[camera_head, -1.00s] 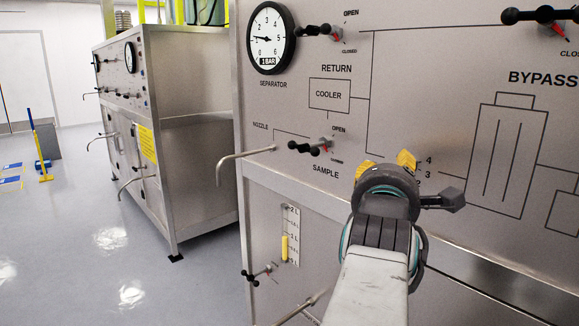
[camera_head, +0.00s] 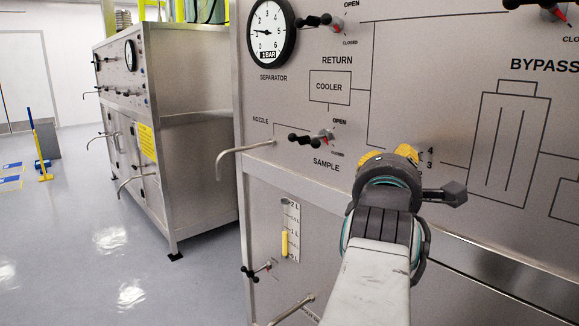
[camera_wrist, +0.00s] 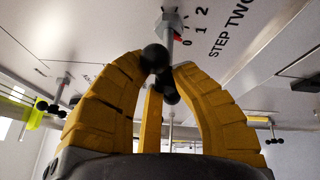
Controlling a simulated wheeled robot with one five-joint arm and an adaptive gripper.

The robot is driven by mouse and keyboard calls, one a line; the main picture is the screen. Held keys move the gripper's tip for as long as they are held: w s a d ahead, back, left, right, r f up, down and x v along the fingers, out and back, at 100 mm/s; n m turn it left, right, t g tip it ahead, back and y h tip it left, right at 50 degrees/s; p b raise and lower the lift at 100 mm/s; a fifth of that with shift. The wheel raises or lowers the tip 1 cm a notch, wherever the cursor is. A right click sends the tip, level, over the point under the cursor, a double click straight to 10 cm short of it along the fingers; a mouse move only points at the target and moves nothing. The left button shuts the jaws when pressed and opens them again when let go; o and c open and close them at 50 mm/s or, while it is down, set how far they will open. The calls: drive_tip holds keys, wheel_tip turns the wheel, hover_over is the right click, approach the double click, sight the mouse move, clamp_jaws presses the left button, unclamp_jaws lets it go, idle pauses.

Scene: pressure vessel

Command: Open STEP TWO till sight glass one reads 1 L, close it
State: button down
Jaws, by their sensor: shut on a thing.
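My gripper (camera_wrist: 163,70) has yellow fingers closed around the black ball-ended handle (camera_wrist: 155,57) beside the STEP TWO label (camera_wrist: 232,30) in the wrist view. The valve's stem (camera_wrist: 171,24) rises behind the handle, with a red mark close to the 0 of its 0, 1, 2 scale. In the head view my gripper (camera_head: 388,158) is against the panel, its back hiding the handle. The sight glass (camera_head: 291,218) on the lower panel holds a yellow column whose top is about level with the 1 L mark; its number is not readable.
A SAMPLE valve handle (camera_head: 308,138) and a bent nozzle pipe (camera_head: 240,155) stick out left of my gripper. The separator gauge (camera_head: 270,32) is above. Open floor (camera_head: 70,240) lies left.

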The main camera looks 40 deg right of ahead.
drive_tip(key=m+b, duration=0.1)
drive_tip(key=b, duration=0.2)
drive_tip(key=shift+f+h, duration=0.3)
drive_tip(key=shift+f, duration=0.05)
drive_tip(key=shift+m+b, duration=0.3)
drive_tip(key=shift+b, duration=0.75)
drive_tip(key=shift+r+b, duration=0.3)
drive_tip(key=shift+b, duration=0.15)
drive_tip(key=c, duration=1)
unclamp_jaws()
drive_tip(key=shift+s+d, duration=0.1)
drive_tip(key=shift+d, duration=0.05)
